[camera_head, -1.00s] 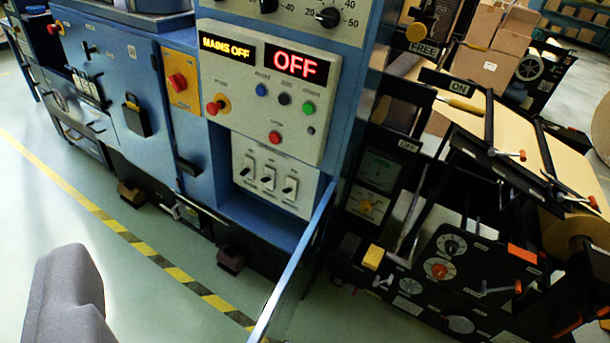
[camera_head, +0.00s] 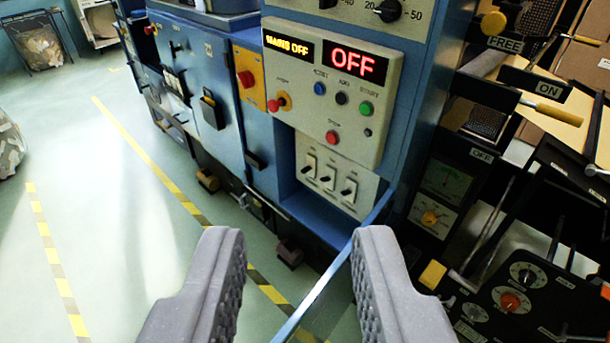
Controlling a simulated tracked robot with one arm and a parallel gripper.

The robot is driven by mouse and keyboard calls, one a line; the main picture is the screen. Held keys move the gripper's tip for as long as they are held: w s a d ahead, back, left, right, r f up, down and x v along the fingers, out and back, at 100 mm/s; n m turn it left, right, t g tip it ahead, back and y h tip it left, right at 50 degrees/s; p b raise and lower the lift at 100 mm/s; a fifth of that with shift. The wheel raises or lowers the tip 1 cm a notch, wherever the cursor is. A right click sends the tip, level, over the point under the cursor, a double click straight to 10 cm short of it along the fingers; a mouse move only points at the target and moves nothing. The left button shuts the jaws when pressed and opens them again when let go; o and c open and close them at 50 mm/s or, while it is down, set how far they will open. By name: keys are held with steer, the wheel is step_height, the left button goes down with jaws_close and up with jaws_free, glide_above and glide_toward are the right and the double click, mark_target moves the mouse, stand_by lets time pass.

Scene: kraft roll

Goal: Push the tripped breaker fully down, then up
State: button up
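A light breaker panel (camera_head: 365,207) sits in a recess low on the blue cabinet. It carries three breakers with dark toggles: the left breaker (camera_head: 308,167), the middle breaker (camera_head: 327,180) and the right breaker (camera_head: 348,192). The toggles are small, and I cannot tell for sure which one is tripped. Above them, a display (camera_head: 288,44) reads MAINS OFF and another display (camera_head: 357,63) reads OFF in red. My gripper (camera_head: 300,245) is open and empty, its two grey fingers wide apart. In the picture it lies below the breakers, apart from them.
An open blue door (camera_head: 335,272) stands edge-on between my fingers in the picture, just below the recess. Red knobs (camera_head: 280,102) and coloured buttons (camera_head: 365,108) sit above. Black roll machinery (camera_head: 500,250) stands at right.

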step_height(320, 180, down, 16)
steer(key=b, duration=1.5)
steer(key=shift+b, duration=0.35)
steer(key=shift+r, duration=0.1)
stand_by(1.0)
steer(key=shift+o, duration=0.8)
steer(key=shift+a, duration=0.1)
